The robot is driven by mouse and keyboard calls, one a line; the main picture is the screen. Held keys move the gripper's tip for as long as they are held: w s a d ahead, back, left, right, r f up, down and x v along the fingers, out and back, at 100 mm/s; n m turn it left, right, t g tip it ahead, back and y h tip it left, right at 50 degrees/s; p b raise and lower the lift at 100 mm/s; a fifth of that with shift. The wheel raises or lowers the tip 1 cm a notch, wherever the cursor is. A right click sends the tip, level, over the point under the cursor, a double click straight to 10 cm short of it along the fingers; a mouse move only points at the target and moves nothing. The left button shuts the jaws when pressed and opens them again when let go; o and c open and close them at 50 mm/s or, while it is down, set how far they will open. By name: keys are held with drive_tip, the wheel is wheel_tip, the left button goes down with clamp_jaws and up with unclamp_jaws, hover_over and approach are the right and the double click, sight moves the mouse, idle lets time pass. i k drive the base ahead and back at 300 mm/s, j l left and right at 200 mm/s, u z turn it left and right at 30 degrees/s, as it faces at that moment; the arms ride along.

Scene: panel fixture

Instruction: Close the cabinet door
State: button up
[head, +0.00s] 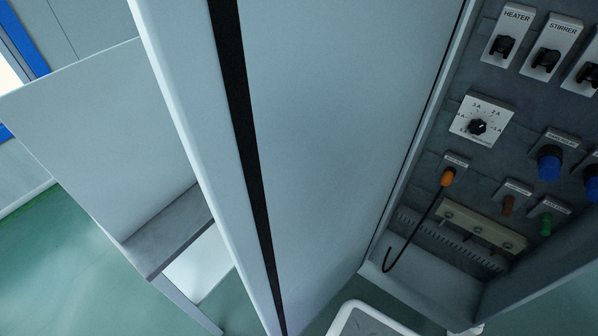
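The cabinet door (335,120) is a large pale grey-blue panel that fills the middle of the head view. It stands open, swung out from the cabinet. A black strip (243,120) runs down it near its left edge. The door's right side meets the cabinet frame (425,140). The open cabinet interior shows at the right, with a dark grey control panel (490,70). My gripper is not in view, so its state and its distance from the door are hidden.
The panel carries black switches labelled HEATER (503,45) and STIRRER (547,58), a dial (478,127) and several coloured parts. A dark cable (415,228) hangs from an orange plug (447,177). Left of the door are a pale panel (80,130), a grey ledge (170,235) and green floor (60,265).

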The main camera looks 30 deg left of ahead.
sight(298, 125)
drive_tip(key=k+j+u, duration=0.35)
drive_tip(key=j, duration=0.2)
drive_tip(key=j+z, duration=0.15)
drive_tip(key=j, duration=0.35)
drive_tip(key=k+j+z, duration=0.15)
drive_tip(key=j, duration=0.35)
drive_tip(key=j+z, duration=0.15)
drive_tip(key=j, duration=0.35)
drive_tip(key=k+j, duration=0.15)
drive_tip(key=k, duration=0.25)
drive_tip(key=k+j, duration=0.2)
drive_tip(key=k, duration=0.25)
